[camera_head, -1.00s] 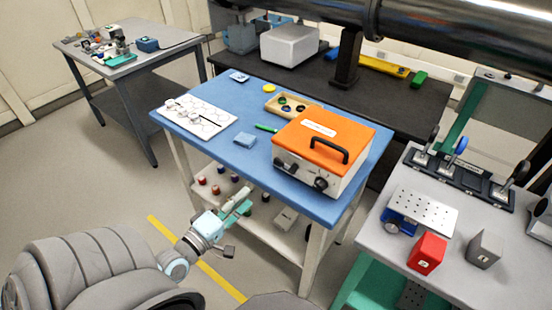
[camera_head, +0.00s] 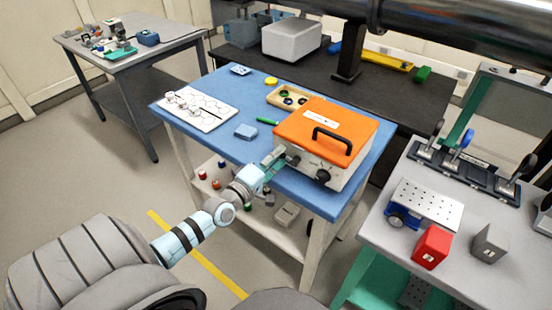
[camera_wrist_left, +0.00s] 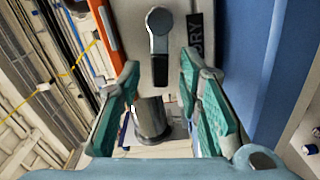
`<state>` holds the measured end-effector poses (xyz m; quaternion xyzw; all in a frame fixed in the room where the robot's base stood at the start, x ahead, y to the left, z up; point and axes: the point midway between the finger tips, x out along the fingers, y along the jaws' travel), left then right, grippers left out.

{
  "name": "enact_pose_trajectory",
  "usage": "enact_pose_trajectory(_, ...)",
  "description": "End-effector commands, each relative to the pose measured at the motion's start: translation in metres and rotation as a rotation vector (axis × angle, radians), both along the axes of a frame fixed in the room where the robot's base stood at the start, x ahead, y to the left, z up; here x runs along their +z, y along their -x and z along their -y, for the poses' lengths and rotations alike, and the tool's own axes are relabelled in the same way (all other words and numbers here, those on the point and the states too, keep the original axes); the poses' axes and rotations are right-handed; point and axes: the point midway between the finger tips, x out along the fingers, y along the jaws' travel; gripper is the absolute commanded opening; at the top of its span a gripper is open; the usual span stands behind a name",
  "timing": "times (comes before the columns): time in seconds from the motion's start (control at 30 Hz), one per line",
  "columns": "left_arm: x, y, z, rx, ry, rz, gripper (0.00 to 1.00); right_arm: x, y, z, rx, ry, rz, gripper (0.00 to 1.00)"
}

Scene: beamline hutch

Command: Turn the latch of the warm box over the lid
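The warm box (camera_head: 301,156) has a white body and an orange lid (camera_head: 345,122) with a black handle; the lid is closed. In the left wrist view, a grey lever with a round pivot and black end, apparently the latch (camera_wrist_left: 159,45), lies on the front face beside the orange lid edge (camera_wrist_left: 108,30). A metal cylinder (camera_wrist_left: 150,117) stands nearer, between the fingers. My left gripper (camera_head: 276,160) is at the box's left front; it also shows in the left wrist view (camera_wrist_left: 163,85), open, with its green pads apart. Contact cannot be told. My right gripper is out of view.
A black knob (camera_head: 323,174) sits right on the box front. A grey bench (camera_head: 450,270) stands right.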

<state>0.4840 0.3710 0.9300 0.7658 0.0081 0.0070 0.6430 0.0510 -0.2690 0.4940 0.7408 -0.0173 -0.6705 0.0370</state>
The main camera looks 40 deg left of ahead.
Motion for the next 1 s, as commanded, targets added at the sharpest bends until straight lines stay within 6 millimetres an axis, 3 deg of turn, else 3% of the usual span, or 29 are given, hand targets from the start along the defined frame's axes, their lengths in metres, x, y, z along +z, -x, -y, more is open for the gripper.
enact_pose_trajectory(0.03, 0.000, 0.000, 0.000, 0.000, 0.000, 0.000, 0.22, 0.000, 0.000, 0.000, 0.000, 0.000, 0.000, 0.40)
enact_pose_trajectory(0.17, 0.000, 0.000, 0.000, 0.000, 0.000, 0.000, 0.01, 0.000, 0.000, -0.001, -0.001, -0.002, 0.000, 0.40)
enact_pose_trajectory(0.2, 0.000, 0.000, 0.000, 0.000, 0.000, 0.000, 0.00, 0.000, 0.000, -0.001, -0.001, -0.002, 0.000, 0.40)
enact_pose_trajectory(0.63, 0.003, 0.000, 0.000, 0.000, -0.055, -0.002, 0.00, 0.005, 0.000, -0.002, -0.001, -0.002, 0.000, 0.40)
enact_pose_trajectory(1.0, 0.016, 0.001, 0.004, 0.000, -0.311, -0.009, 0.00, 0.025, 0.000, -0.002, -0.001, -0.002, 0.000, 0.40)
